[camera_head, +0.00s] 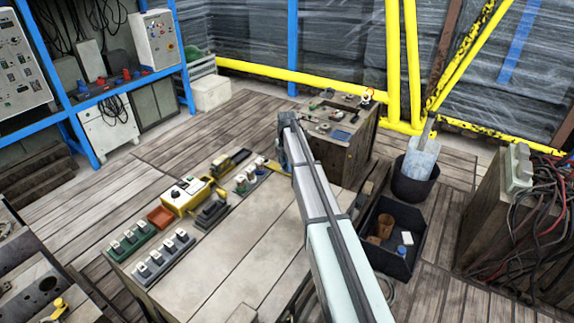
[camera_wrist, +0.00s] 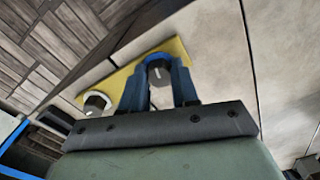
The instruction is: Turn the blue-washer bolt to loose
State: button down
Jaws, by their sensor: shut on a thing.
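The blue-washer bolt (camera_wrist: 158,72) sits on a yellow plate (camera_wrist: 121,77) in the wrist view. It has a grey head with a pale mark and a blue rim showing at its far side. My gripper (camera_wrist: 160,84) is shut on it, one finger on each side. A second bolt (camera_wrist: 97,101), with a whitish washer, sits on the same plate to the left, clear of the fingers. In the head view, my gripper (camera_head: 281,158) is down at the table's far edge by the yellow plate (camera_head: 274,166), and my arm hides the gripped bolt.
The table (camera_head: 245,245) carries a yellow control box (camera_head: 190,196), green (camera_head: 130,243) and grey (camera_head: 164,258) switch rows and a red-brown tray (camera_head: 160,216) on its left. Its middle is clear. A wooden crate (camera_head: 345,152) stands behind; a black bin (camera_head: 408,264) is at right.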

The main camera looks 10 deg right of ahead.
jog(key=shift+s+f+n, duration=0.1)
jog(key=shift+s+n, duration=0.05)
jog(key=shift+n, duration=0.35)
jog(key=c, duration=0.8)
grip_release()
jog(key=shift+c, duration=0.2)
notch_tip(320, 180, up, 14)
